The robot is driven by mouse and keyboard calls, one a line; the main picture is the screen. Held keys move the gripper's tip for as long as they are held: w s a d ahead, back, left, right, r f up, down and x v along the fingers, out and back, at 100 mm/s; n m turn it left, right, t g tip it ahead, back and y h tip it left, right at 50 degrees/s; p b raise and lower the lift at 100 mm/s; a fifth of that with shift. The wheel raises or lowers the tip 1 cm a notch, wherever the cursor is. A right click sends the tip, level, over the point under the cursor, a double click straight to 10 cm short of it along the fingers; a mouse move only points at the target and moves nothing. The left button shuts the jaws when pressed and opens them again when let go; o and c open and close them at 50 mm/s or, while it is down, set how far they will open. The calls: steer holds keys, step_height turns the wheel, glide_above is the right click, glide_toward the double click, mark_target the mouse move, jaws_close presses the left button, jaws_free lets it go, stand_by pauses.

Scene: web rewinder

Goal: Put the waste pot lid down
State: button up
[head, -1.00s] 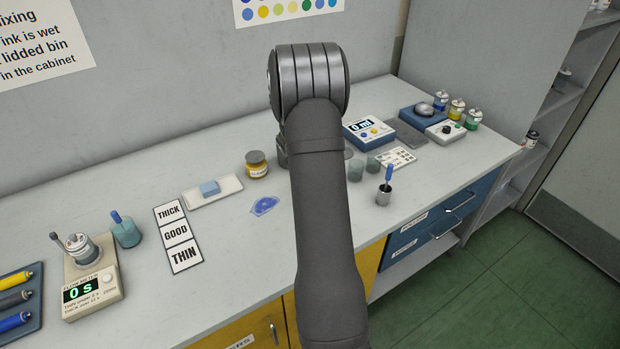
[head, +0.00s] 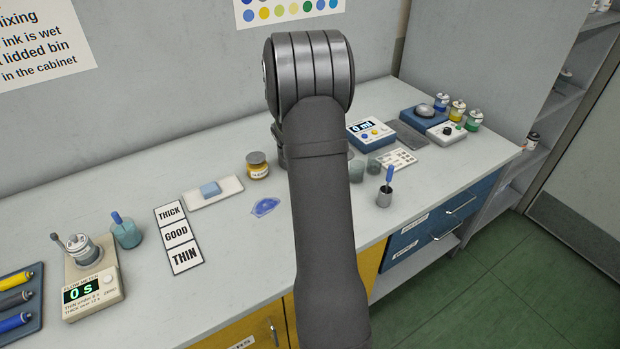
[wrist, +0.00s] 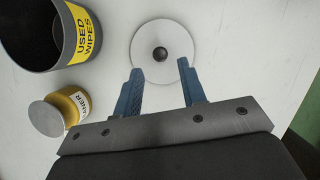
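The waste pot lid, a pale round disc (wrist: 178,67) with a black knob, appears to lie flat on the worktop in the wrist view. My gripper (wrist: 160,68) is open, its two blue fingers spread apart. The fingertips reach over the near edge of the lid, short of the knob, with nothing between them. The dark waste pot labelled USED WIPES (wrist: 40,35) stands open at the upper left of the wrist view, apart from the lid.
A cup with a blue-handled tool (head: 384,195) stands near the front edge. The worktop right of the lid is clear.

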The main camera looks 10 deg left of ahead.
steer(key=v, duration=0.7)
steer(key=shift+d+f, duration=0.1)
steer(key=x, duration=1.1)
steer(key=shift+w+f, duration=0.1)
steer(key=shift+f, duration=0.25)
steer(key=shift+w+r, duration=0.1)
steer(key=shift+r, duration=0.95)
